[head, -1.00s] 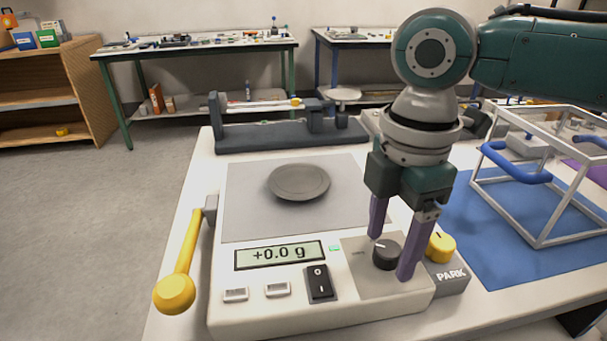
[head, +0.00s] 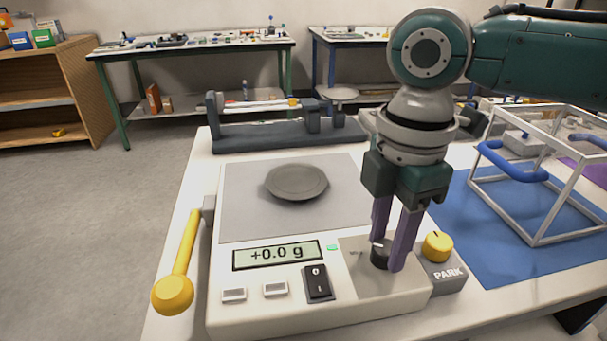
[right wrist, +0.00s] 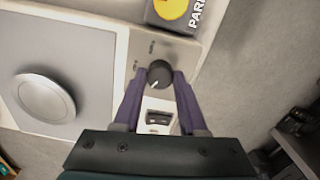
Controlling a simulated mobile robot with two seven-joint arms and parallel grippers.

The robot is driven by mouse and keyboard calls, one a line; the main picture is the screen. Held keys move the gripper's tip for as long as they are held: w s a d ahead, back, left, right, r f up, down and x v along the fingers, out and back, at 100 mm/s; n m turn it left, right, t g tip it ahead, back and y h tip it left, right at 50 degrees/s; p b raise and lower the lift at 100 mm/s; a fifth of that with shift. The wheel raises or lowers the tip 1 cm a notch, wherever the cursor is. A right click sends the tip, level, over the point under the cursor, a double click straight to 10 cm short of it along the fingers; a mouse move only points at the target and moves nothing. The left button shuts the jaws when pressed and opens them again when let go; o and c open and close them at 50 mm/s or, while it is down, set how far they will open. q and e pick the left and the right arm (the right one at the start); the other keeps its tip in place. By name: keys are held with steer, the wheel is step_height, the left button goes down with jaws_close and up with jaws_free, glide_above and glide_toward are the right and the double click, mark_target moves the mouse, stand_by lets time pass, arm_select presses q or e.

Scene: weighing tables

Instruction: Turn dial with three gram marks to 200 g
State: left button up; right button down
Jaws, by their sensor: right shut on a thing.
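The dark dial (head: 379,257) is on a grey panel at the right end of the white scale (head: 320,312). My right gripper (head: 388,260) is shut on the dial, with one purple finger on each side. In the right wrist view, the dial (right wrist: 159,73) shows between the fingertips (right wrist: 159,79), with a pale pointer line toward its lower left. The marks beside it are too small to read. The scale's display (head: 277,255) reads +0.0 g. My left gripper is not in view.
A yellow knob (head: 437,246) on a grey PARK block (head: 446,277) stands close right of the dial. A black rocker switch (head: 318,282) is to its left. A round grey pan (head: 296,182) and a yellow-handled lever (head: 174,293) are farther left. A white frame (head: 540,240) stands on a blue mat (head: 480,250).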

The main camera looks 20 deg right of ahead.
steer(key=shift+r+m+p, duration=0.15)
steer(key=shift+m+p, duration=0.15)
steer(key=shift+p, duration=0.25)
steer(key=m+p, duration=0.5)
steer(key=p, duration=0.1)
steer(key=shift+s+r+m+p, duration=0.1)
steer(key=shift+m+p, duration=0.2)
steer(key=shift+p, duration=0.1)
steer(key=m+p, duration=0.2)
steer(key=m, duration=0.1)
steer(key=shift+f+m+p, duration=0.2)
steer(key=shift+m+p, duration=0.5)
steer(key=shift+m, duration=0.5)
steer(key=shift+c, duration=2.2)
jaws_free()
